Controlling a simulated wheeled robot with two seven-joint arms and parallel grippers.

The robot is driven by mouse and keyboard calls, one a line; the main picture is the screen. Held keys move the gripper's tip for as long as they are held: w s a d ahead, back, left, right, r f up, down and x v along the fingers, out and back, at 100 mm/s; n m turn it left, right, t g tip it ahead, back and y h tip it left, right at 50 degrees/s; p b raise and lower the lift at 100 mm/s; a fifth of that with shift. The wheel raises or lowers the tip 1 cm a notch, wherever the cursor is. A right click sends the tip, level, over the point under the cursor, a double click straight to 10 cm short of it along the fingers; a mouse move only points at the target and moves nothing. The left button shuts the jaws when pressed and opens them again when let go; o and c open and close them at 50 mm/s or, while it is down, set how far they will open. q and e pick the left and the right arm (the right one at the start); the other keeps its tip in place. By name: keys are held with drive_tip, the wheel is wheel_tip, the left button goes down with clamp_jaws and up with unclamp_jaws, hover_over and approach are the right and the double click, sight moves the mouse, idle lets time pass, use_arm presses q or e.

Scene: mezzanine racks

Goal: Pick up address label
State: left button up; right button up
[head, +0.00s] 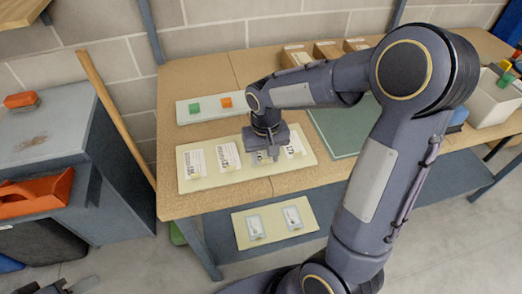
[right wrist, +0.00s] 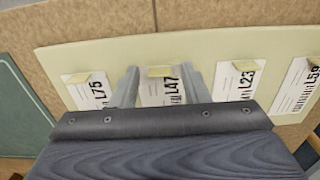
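Several white address labels with tan tabs lie in a row on a cream board (head: 238,176) on the workbench. In the right wrist view they read L75 (right wrist: 88,94), L47 (right wrist: 163,92), L23 (right wrist: 237,82) and L59 (right wrist: 296,86). My right gripper (head: 264,158) is over the board; in its wrist view the two fingers (right wrist: 160,88) are apart, one on each side of label L47, with nothing visibly gripped. Whether the fingertips touch the board is unclear. A dark piece at the bottom left edge of the head view may be my left gripper (head: 68,287); its fingers are unclear.
Behind the board is a pale tray (head: 218,114) with a green and an orange block. A green mat (head: 340,130) lies to the right, partly behind my arm. Small cardboard boxes (head: 326,50) stand at the back. A lower shelf holds another board (head: 275,236).

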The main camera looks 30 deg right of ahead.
drive_tip(key=c, duration=0.6)
